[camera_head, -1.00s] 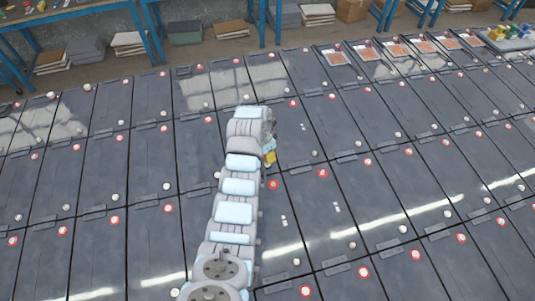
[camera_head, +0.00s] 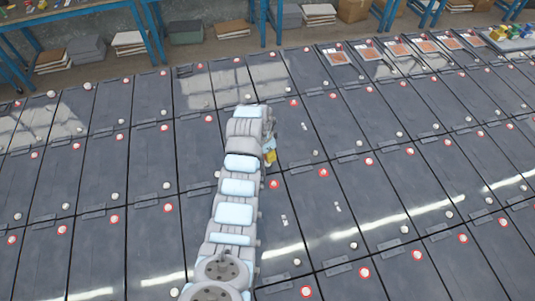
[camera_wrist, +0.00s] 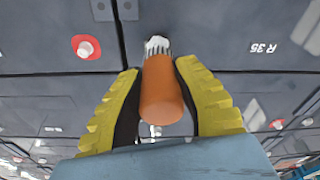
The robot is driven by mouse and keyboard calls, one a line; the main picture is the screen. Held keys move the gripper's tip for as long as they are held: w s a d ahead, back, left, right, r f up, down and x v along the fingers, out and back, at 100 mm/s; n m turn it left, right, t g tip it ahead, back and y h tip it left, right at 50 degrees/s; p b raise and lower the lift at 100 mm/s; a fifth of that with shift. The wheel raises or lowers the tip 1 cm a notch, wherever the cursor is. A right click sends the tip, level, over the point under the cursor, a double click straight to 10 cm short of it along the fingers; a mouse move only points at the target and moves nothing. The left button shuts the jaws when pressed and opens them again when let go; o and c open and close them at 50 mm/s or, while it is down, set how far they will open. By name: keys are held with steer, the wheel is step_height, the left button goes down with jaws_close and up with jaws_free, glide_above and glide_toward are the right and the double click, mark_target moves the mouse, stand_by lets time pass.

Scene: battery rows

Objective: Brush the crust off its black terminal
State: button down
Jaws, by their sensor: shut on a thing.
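My gripper (camera_wrist: 160,100) has two yellow fingers with black inner pads. It is shut on an orange-handled brush (camera_wrist: 160,92), whose dark bristles point away from the fingers. A whitish, crusty lump (camera_wrist: 157,42) stands right at the bristle tips; touching or just apart, I cannot tell. Any black terminal under the lump is hidden. A terminal with a red ring (camera_wrist: 87,47) lies to the left on the same dark surface. In the head view, a bit of yellow finger (camera_head: 270,157) shows beside my arm; the brush cannot be made out there.
Rows of dark grey batteries (camera_head: 340,130) fill the floor, with small red-ringed and pale terminals sticking up. Blue-legged benches (camera_head: 150,30) stand at the back.

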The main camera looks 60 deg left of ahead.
steer(key=shift+f+b, duration=1.1)
steer(key=shift+f, duration=0.4)
stand_by(2.4)
steer(key=shift+r, duration=0.15)
stand_by(0.4)
steer(key=shift+n+p, duration=0.35)
steer(key=shift+n, duration=0.05)
steer(key=shift+n+y+p, duration=0.3)
steer(key=shift+n+p, duration=0.85)
steer(key=shift+n, duration=0.55)
steer(key=shift+n+p, duration=0.75)
steer(key=shift+n, duration=0.55)
steer(key=shift+f+m+b, duration=0.2)
steer(key=shift+m+b, duration=0.3)
steer(key=shift+b, duration=0.15)
steer(key=shift+m+b, duration=0.5)
steer(key=shift+m+b, duration=0.65)
steer(key=shift+m, duration=0.05)
steer(key=shift+m+h+b, duration=0.4)
steer(key=shift+m+b, duration=1.7)
steer(key=shift+b, duration=0.4)
